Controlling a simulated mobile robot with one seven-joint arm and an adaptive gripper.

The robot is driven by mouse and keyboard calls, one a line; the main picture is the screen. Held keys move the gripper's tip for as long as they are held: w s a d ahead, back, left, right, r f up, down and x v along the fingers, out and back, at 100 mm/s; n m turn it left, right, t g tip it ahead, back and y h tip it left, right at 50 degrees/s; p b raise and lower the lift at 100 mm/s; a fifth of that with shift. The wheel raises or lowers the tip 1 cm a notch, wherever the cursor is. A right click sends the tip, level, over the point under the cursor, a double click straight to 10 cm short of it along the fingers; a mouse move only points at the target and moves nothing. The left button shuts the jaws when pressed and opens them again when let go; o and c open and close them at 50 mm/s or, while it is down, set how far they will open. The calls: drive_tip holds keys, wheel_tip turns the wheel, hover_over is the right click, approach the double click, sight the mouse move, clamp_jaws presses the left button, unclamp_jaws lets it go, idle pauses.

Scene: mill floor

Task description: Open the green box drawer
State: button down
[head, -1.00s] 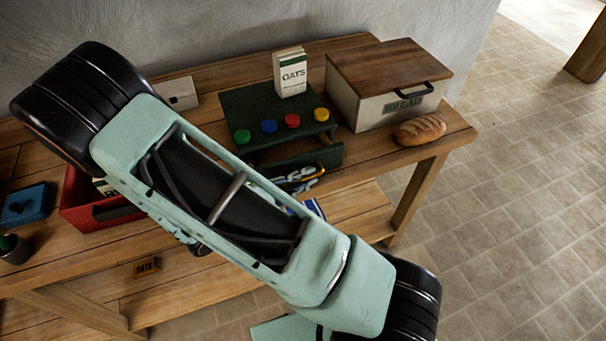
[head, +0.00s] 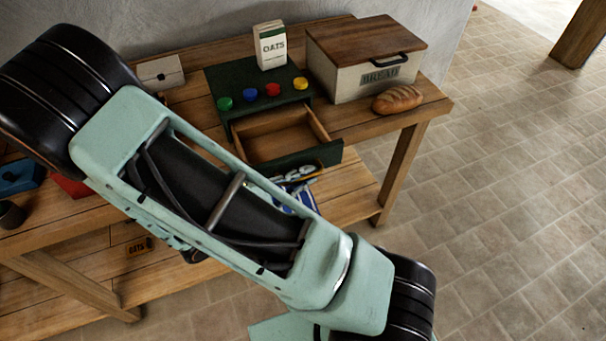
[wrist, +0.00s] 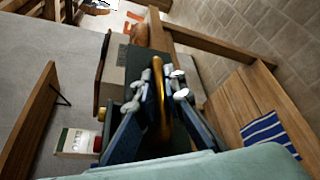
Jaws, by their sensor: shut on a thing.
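The dark green box (head: 228,78) stands on the wooden bench in the head view, with several coloured knobs along its top front edge. Its drawer (head: 326,154) is pulled out towards me, and the bare wooden inside shows, looking empty. My gripper (head: 298,174) is at the drawer's front, partly hidden by my arm. In the wrist view my gripper (wrist: 158,96) is shut on the curved brass handle (wrist: 159,70), with a finger on each side of it.
A blue-striped cloth (wrist: 268,132) lies on the lower shelf. The tiled floor at the right is clear.

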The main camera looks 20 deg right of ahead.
idle(0.3)
drive_tip(key=c, duration=2.3)
unclamp_jaws()
drive_tip(key=shift+a, duration=0.15)
drive_tip(key=v, duration=1.2)
